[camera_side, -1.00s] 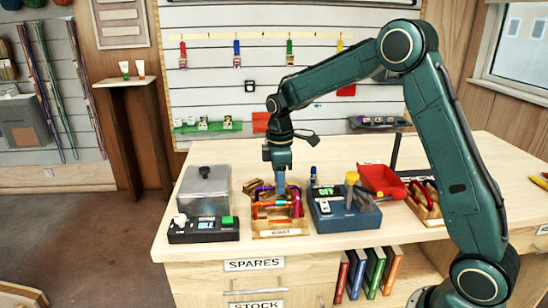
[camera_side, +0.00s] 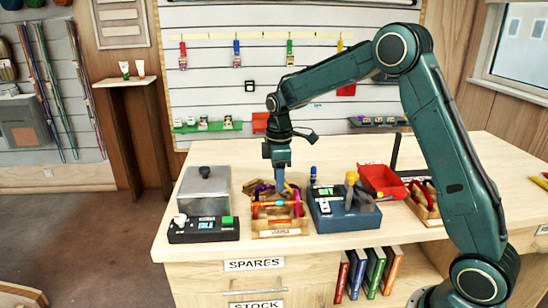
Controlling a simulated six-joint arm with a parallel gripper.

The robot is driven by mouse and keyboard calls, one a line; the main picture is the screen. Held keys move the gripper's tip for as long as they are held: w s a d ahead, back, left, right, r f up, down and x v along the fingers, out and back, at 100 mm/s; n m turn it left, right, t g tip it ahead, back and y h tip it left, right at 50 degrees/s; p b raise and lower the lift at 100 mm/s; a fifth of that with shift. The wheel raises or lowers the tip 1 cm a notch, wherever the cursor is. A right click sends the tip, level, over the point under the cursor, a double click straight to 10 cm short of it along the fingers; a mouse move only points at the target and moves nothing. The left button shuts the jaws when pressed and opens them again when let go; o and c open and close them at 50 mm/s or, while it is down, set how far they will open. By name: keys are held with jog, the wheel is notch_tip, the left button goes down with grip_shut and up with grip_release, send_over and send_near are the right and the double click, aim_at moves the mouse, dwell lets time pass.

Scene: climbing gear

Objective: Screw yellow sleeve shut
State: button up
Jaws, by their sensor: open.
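My gripper (camera_side: 281,186) points straight down over the back part of a shallow wooden tray (camera_side: 280,234) with a label on its front. Its jaws are open, with their tips low among the carabiners in the tray. Orange (camera_side: 270,204), red (camera_side: 298,208) and purple (camera_side: 262,190) carabiner parts show there. A small yellow-orange piece (camera_side: 289,187) shows just right of the fingertips. I cannot tell whether it is the yellow sleeve, or whether the fingers touch it. The fingers and crowded gear hide much of the tray's contents.
A black box (camera_side: 204,236) with a green button and a grey lidded case (camera_side: 206,190) stand left of the tray. A red bin (camera_side: 381,180) is farther right.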

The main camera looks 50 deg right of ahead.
jog(key=shift+w+d, duration=0.15)
jog(key=shift+w, duration=0.05)
jog(key=shift+f, duration=1.25)
jog(key=shift+s, duration=0.1)
jog(key=shift+s+a, duration=0.85)
jog(key=shift+a, duration=0.1)
jog(key=shift+r, duration=0.1)
jog(key=shift+r, duration=4.95)
